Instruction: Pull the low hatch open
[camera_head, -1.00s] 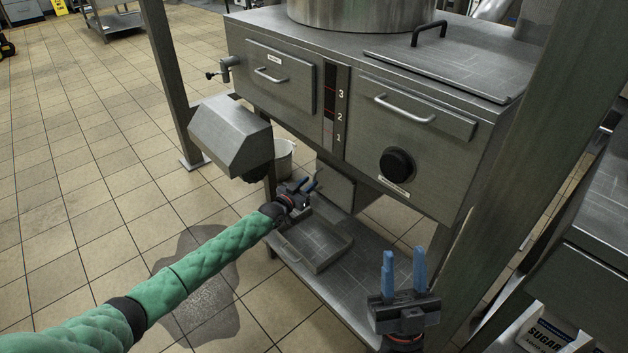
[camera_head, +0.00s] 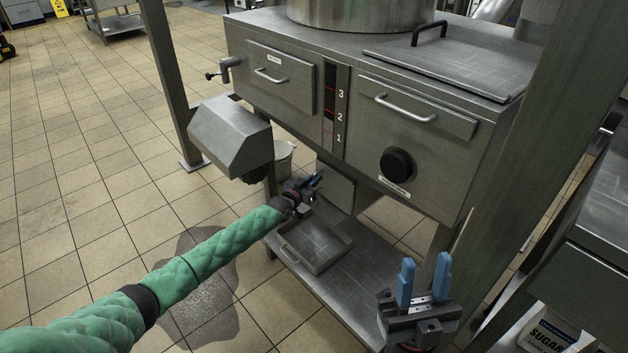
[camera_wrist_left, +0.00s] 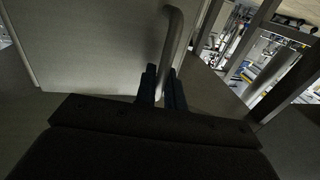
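The low hatch is a grey metal panel (camera_head: 337,188) under the machine body, partly hidden by my left gripper; it also fills the upper left of the left wrist view (camera_wrist_left: 90,45). Its curved bar handle (camera_wrist_left: 178,35) runs down between the fingers of my left gripper (camera_wrist_left: 161,88). The fingers are close together on either side of the bar. In the head view my left gripper (camera_head: 313,181) is in front of the hatch, and the handle is too small to make out there. My right gripper (camera_head: 424,280) is open and empty, fingers up, at the lower right.
A shallow metal tray (camera_head: 318,243) lies on the low shelf (camera_head: 352,290) below my left gripper. A sloped metal housing (camera_head: 230,135) and a bucket (camera_head: 284,157) stand to the left. Frame posts flank the machine. A dark wet patch (camera_head: 200,295) marks the floor.

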